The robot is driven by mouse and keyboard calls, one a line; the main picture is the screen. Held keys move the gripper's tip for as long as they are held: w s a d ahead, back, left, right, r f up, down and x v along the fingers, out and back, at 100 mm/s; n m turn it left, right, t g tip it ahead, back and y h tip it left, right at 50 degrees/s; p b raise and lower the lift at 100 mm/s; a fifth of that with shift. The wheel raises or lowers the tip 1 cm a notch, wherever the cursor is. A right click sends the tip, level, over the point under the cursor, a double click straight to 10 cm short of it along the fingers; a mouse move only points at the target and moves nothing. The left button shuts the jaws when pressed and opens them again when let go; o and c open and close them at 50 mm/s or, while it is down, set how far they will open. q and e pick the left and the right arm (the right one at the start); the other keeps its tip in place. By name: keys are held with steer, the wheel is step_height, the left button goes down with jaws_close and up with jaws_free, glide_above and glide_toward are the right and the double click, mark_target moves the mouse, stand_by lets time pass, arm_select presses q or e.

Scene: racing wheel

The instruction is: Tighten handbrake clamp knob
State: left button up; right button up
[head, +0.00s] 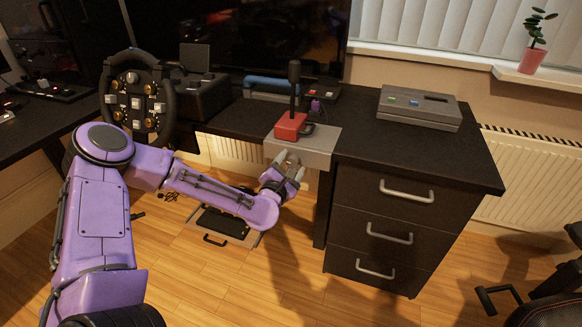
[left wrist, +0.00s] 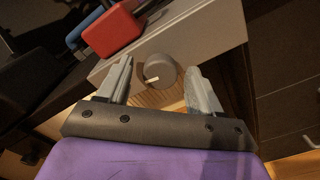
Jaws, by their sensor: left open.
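The handbrake has a red base (head: 291,127) and an upright black lever (head: 294,82). It stands on a grey clamp plate (head: 320,142) at the desk's front edge. The red base also shows at the top of the left wrist view (left wrist: 112,30). The round grey clamp knob (left wrist: 160,70), with a pale pointer mark, sits at the plate's front edge. My left gripper (head: 288,166) is open just in front of the plate. In the left wrist view its two fingers stand either side of the knob, with visible gaps. My right gripper is out of view.
A steering wheel (head: 137,103) stands on the desk at the left. A grey button box (head: 420,107) lies on the right desktop. A drawer cabinet (head: 385,225) is right of my gripper. Pedals (head: 222,224) are on the floor below. A chair part shows at the lower right.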

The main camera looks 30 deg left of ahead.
arm_select(q)
steer(key=shift+w, duration=0.2)
steer(key=c, duration=1.1)
steer(key=shift+o, duration=0.2)
steer(key=shift+m, duration=0.3)
steer(key=m, duration=0.2)
steer(key=shift+m+p, duration=0.3)
steer(key=shift+p, duration=0.1)
steer(key=m, duration=0.4)
steer(key=shift+m+p, duration=0.3)
steer(key=shift+p, duration=0.1)
steer(key=m, duration=0.4)
steer(key=shift+p, duration=0.35)
steer(key=shift+m, duration=1.8)
